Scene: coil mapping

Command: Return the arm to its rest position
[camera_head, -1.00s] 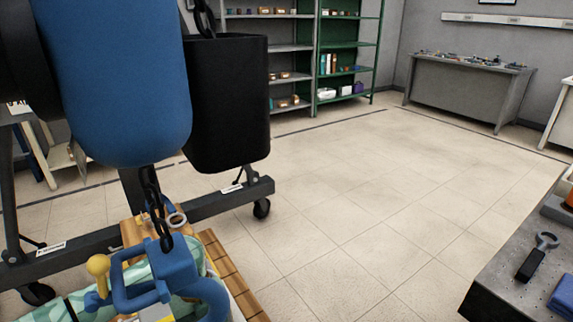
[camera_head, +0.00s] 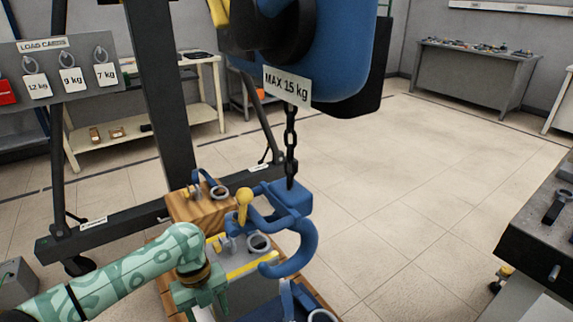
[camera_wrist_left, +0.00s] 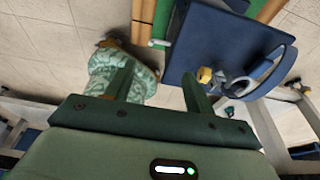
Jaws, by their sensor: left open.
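My patterned green left arm enters the head view from the lower left. Its gripper (camera_head: 203,298) is low beside the grey box with a yellow stripe (camera_head: 250,288). In the left wrist view, the gripper's two dark green fingers (camera_wrist_left: 155,82) stand apart with nothing between them. A blue box (camera_wrist_left: 215,45) lies beyond the right finger there. The blue hook (camera_head: 312,240) hangs on a chain (camera_head: 291,140) over the boxes. It looks clear of my gripper, but I cannot tell whether it touches a ring.
The hoist's blue body (camera_head: 345,60) and dark post (camera_head: 155,90) stand close ahead. A wooden box with a ring (camera_head: 195,208) is behind the grey box. A load-card board (camera_head: 130,68) is at left, a dark bench (camera_head: 545,240) at right. The floor (camera_head: 400,180) between is clear.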

